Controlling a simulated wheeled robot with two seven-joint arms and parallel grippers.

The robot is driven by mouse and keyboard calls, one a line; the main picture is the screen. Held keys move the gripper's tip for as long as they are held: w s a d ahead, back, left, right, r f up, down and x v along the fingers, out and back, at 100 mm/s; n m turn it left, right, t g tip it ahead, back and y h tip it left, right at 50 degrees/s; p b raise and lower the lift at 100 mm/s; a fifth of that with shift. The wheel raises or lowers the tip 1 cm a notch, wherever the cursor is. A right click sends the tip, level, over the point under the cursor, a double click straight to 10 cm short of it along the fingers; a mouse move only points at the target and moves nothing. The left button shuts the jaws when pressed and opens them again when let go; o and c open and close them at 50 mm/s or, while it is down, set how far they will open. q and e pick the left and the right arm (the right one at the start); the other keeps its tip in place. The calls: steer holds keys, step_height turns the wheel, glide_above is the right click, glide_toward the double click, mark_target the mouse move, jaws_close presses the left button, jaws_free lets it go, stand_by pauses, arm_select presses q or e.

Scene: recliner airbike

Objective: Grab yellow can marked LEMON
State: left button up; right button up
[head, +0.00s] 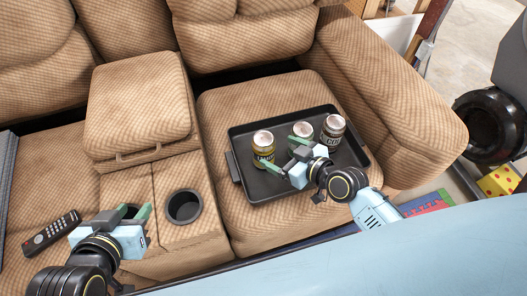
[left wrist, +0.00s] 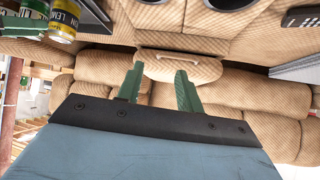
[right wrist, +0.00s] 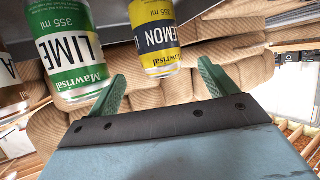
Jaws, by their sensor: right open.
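The yellow LEMON can (head: 263,148) stands upright at the left of a black tray (head: 258,189) on the right seat. In the right wrist view the LEMON can (right wrist: 155,38) appears upside down, ahead of the gap between my fingers. My right gripper (head: 287,148) is open and empty over the tray, close to the can. It also shows in the right wrist view (right wrist: 161,72). In the left wrist view the LEMON can (left wrist: 65,18) is at the upper left. My left gripper (head: 131,210) is open and empty over the console, by the cup holders.
A green LIME can (right wrist: 65,50) stands beside the LEMON can, near my left-hand finger in the right wrist view. Another can (head: 333,131) stands at the tray's right. A remote (head: 51,231) lies on the left seat. An empty cup holder (head: 184,206) is in the console.

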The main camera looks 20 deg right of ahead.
mark_target(264, 144)
steer(key=shift+b+x, duration=0.35)
steer(key=shift+x, duration=0.9)
steer(key=b+x, duration=0.2)
steer(key=x, duration=0.2)
steer(key=shift+w+a, duration=0.2)
steer(key=shift+w, duration=0.05)
steer(key=shift+w+f, duration=0.1)
steer(key=shift+w, duration=0.05)
arm_select(q)
steer(key=w+d+r+t+h, duration=0.1)
steer(key=w+d+r+t, duration=0.1)
steer(key=r+t, duration=0.2)
steer(key=w+d+r+t+h, duration=0.1)
steer(key=w+r+t+h, duration=0.1)
steer(key=r+t, duration=0.3)
step_height(264, 144, up, 4)
steer(key=shift+d+f+m, duration=0.1)
steer(key=shift+d+m, duration=0.2)
steer(key=shift+d, duration=0.05)
arm_select(e)
steer(key=c, duration=1.3)
